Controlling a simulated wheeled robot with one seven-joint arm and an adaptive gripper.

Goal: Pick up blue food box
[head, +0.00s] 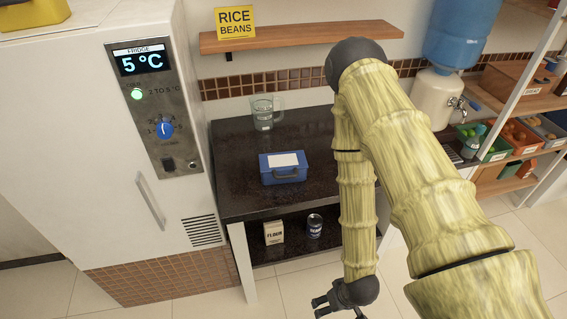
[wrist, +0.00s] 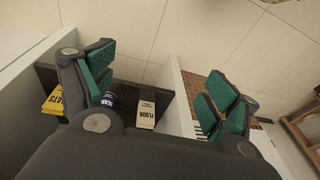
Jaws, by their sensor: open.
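The blue food box (head: 283,168) sits on the dark worktop (head: 235,198), with a white label on its lid and a dark handle on its front. It does not show in the wrist view. My gripper (head: 325,303) hangs low in front of the table, at the bottom edge of the head view, below the worktop and apart from the box. In the wrist view my gripper (wrist: 160,92) has its two green-padded fingers wide apart with nothing between them held.
A flour bag (head: 274,232) and a blue can (head: 314,226) stand on the lower shelf. A clear jug (head: 263,112) stands behind the box. The white fridge (head: 95,190) flanks the table on the left. A shelf (head: 290,38) hangs above. Bare worktop surrounds the box.

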